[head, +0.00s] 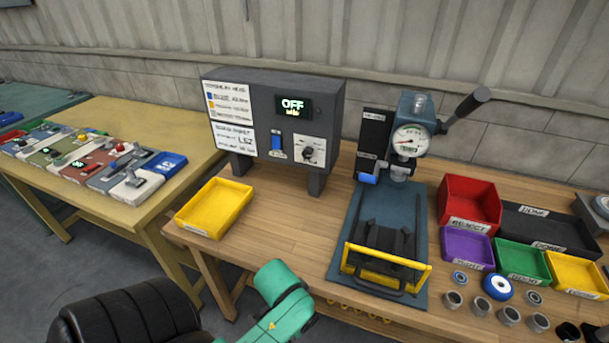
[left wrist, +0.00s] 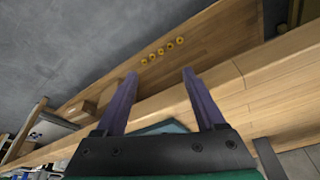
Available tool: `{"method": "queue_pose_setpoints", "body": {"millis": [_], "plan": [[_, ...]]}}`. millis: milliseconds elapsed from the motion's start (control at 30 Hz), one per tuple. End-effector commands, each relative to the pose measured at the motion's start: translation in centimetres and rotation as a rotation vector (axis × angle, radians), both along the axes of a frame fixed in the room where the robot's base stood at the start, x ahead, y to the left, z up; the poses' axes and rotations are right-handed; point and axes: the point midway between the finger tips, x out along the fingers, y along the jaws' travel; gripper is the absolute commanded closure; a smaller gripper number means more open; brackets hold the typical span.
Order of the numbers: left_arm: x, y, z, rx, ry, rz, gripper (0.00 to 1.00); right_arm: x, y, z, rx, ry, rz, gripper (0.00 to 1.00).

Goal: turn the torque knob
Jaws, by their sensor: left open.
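The torque knob (head: 308,152) is a small dark dial on a white plate, at the lower right of the front of a dark grey control box (head: 325,115). A blue switch (head: 277,146) sits left of the knob. In the head view a green arm link of mine shows at the bottom, well below the box; its fingers are hidden there. In the left wrist view my left gripper (left wrist: 160,80) is open and empty, its two purple fingers apart near the bench edge. The knob is not in that view.
A yellow tray (head: 215,207) sits on the bench, left of the box. A press with a gauge (head: 408,140) and lever stands to the right. Coloured bins (head: 470,203) and metal rings fill the right side. Several yellow round parts (left wrist: 163,50) show in the wrist view.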

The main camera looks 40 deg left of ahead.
Motion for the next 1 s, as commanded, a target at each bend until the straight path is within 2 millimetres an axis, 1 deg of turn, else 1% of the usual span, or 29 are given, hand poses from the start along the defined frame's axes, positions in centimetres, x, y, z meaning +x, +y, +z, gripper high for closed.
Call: {"method": "queue_pose_setpoints", "body": {"millis": [33,67,100,200,267,300,367,400,467,533,600,700,767,867,967,1000], "plan": [[0.3,0.3,2.0,0.0,-0.033,0.01,0.29,-0.2,0.0,-0.1,-0.001,0.004,0.0,1.0],[0.8,0.7,3.4,0.001,-0.072,0.027,0.29,-0.3,0.0,-0.1,0.0,0.006,0.0,1.0],[2.3,1.8,4.9,0.006,-0.163,0.068,0.29,-0.3,0.0,-0.1,-0.001,0.006,0.0,1.0],[5.5,4.1,6.7,0.023,-0.34,0.14,0.29,-0.2,-0.2,-0.1,-0.003,0.003,0.001,1.0],[7.2,5.6,7.8,0.035,-0.441,0.177,0.29,0.1,-0.3,-0.1,-0.004,-0.001,0.002,1.0],[8.2,6.6,8.6,0.045,-0.51,0.2,0.29,0.3,-0.3,0.0,-0.004,-0.004,0.002,1.0],[9.6,8.2,10.0,0.063,-0.618,0.232,0.29,0.6,-0.4,0.0,-0.005,-0.01,0.002,1.0],[10.4,9.3,11.0,0.076,-0.69,0.253,0.29,0.8,-0.5,0.0,-0.005,-0.013,0.002,1.0],[11.4,11.0,12.7,0.099,-0.809,0.28,0.29,0.9,-0.5,0.1,-0.006,-0.016,0.002,1.0],[12.2,12.9,14.9,0.13,-0.946,0.304,0.29,0.9,-0.5,0.1,-0.007,-0.016,0.001,1.0],[12.5,14.6,17.0,0.162,-1.075,0.319,0.29,0.9,-0.6,0.1,-0.007,-0.015,0.001,1.0],[12.4,16.0,19.3,0.197,-1.212,0.323,0.29,0.9,-0.6,0.1,-0.008,-0.015,0.0,1.0],[12.4,16.4,20.1,0.206,-1.253,0.322,0.29,0.9,-0.7,0.1,-0.008,-0.015,0.0,1.0],[13.3,16.7,20.5,0.21,-1.27,0.318,0.29,0.8,-0.7,0.4,-0.008,-0.014,0.0,1.0],[15.2,17.4,20.7,0.21,-1.27,0.318,0.29,0.8,-0.7,0.9,-0.008,-0.013,-0.001,1.0],[16.1,17.7,20.7,0.21,-1.27,0.318,0.29,0.7,-0.7,1.1,-0.009,-0.012,0.0,1.0]]}}
